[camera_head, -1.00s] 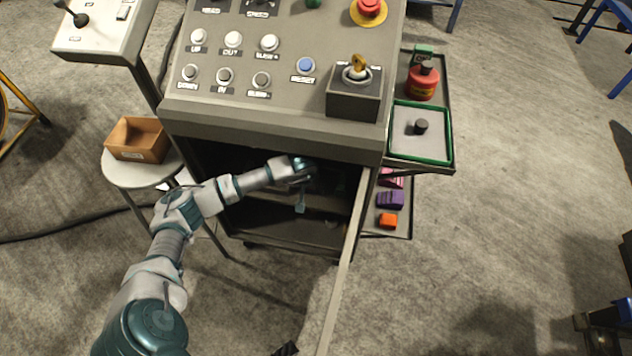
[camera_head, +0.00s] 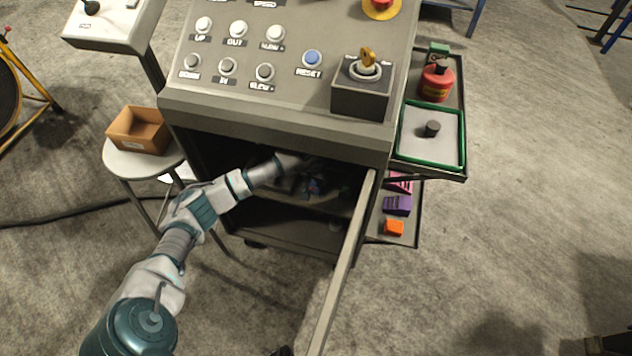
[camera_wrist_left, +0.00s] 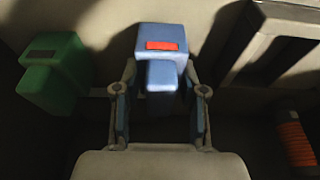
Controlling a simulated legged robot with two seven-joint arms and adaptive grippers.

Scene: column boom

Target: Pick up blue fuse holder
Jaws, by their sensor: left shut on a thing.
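The blue fuse holder (camera_wrist_left: 160,68), with a red label on its front, is in the middle of the left wrist view. My left gripper (camera_wrist_left: 161,112) is shut on it, one finger on each side. In the head view my left arm reaches into the dark open cabinet (camera_head: 290,233), and the gripper (camera_head: 312,184) is in shadow there, hard to make out. A green fuse holder (camera_wrist_left: 52,75) stands to the left of the blue one, apart from it. My right gripper is not in view.
The cabinet's open door (camera_head: 343,270) stands to the right of my arm. The control panel (camera_head: 285,105) overhangs the opening. In the wrist view a dark frame (camera_wrist_left: 270,45) and an orange ribbed thing (camera_wrist_left: 296,144) are on the right. A stool (camera_head: 150,166) bears a brown box (camera_head: 139,130).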

